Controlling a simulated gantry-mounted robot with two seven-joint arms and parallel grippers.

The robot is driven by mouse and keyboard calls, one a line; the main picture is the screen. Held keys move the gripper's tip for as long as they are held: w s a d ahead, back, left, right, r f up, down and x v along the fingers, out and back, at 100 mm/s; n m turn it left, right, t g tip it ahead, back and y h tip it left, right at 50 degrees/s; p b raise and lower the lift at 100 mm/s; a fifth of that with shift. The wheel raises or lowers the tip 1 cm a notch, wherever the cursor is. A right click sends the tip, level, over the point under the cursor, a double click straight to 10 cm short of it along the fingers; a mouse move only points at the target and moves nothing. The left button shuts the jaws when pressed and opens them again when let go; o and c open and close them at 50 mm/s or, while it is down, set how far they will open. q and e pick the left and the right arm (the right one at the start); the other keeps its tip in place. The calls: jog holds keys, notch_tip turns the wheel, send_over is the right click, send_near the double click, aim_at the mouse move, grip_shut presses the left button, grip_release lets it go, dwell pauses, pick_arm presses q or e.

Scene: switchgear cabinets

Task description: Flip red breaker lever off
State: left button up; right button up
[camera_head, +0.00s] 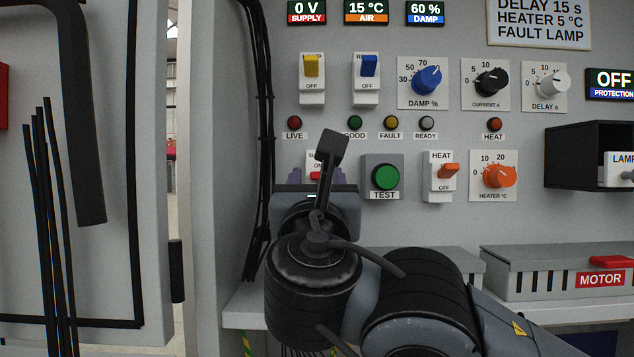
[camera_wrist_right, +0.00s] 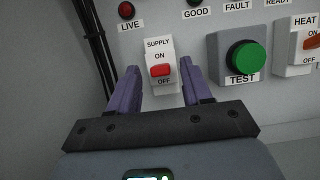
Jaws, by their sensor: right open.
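The red breaker lever (camera_wrist_right: 161,70) sits on the white SUPPLY switch plate (camera_wrist_right: 159,47) in the right wrist view. The ON label shows above the lever and the OFF label below it. In the head view only a bit of the red lever (camera_head: 315,175) shows past my right arm. My right gripper (camera_wrist_right: 159,65) is open and empty. Its two purple fingers point at the panel, one on each side of the switch plate. I cannot tell whether they touch it. In the head view my right gripper (camera_head: 317,174) is partly hidden behind its wrist. My left gripper is not in view.
The green TEST button (camera_head: 385,177) is close to the right of my right gripper. The orange HEAT lever (camera_head: 447,171) and heater knob (camera_head: 500,176) are further right. Black cables (camera_head: 259,120) run down the left. A grey MOTOR box (camera_head: 540,275) stands on the ledge.

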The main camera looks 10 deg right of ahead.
pick_arm(q)
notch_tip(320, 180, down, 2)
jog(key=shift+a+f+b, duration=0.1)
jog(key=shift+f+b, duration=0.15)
jog(key=shift+b, duration=0.8)
pick_arm(e)
jog(key=v, duration=0.9)
jog(key=shift+s+f, duration=0.2)
jog(key=shift+s, duration=0.15)
